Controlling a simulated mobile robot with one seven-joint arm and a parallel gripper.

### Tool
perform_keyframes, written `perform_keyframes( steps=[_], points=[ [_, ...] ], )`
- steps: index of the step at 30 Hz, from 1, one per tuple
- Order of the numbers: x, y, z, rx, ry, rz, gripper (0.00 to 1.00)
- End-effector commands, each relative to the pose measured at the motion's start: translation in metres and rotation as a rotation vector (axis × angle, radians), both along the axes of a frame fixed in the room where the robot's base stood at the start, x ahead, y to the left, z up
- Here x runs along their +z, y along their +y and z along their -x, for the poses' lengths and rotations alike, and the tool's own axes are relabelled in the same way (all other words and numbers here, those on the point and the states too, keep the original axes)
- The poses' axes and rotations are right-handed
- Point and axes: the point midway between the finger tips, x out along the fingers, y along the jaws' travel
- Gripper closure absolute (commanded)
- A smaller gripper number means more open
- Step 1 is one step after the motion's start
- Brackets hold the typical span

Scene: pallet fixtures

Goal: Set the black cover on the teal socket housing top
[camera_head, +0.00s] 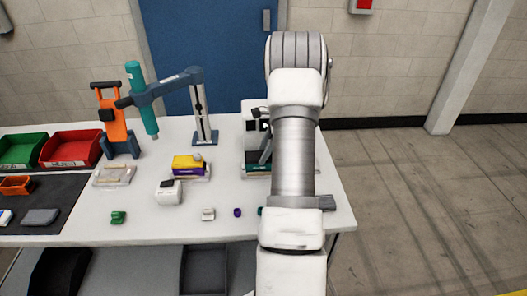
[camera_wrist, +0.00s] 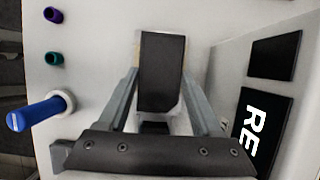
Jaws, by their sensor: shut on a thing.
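In the wrist view my gripper (camera_wrist: 160,90) has both fingers closed on the sides of a black rectangular piece (camera_wrist: 160,65), which looks like the black cover. A narrow pale edge shows along it; what lies directly under it is hidden. In the head view my gripper (camera_head: 266,150) is mostly hidden behind my arm. A dark teal block (camera_head: 254,158), likely the socket housing, stands on a pale base at the back of the table, partly covered by my arm. I cannot make out the housing in the wrist view, nor whether the cover touches it.
A white unit with black panels (camera_wrist: 268,115) stands close right of my gripper. A blue-handled tool (camera_wrist: 35,112), a teal piece (camera_wrist: 53,58) and a purple piece (camera_wrist: 53,15) are at left. A yellow-purple block (camera_head: 188,165) and white block (camera_head: 168,192) stand on the table (camera_head: 150,225).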

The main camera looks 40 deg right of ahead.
Motion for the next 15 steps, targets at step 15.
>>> perform_keyframes(
  steps=[15],
  points=[
    [0.0025,-0.0011,0.0004,0.000,-0.001,0.001,0.00]
  ],
)
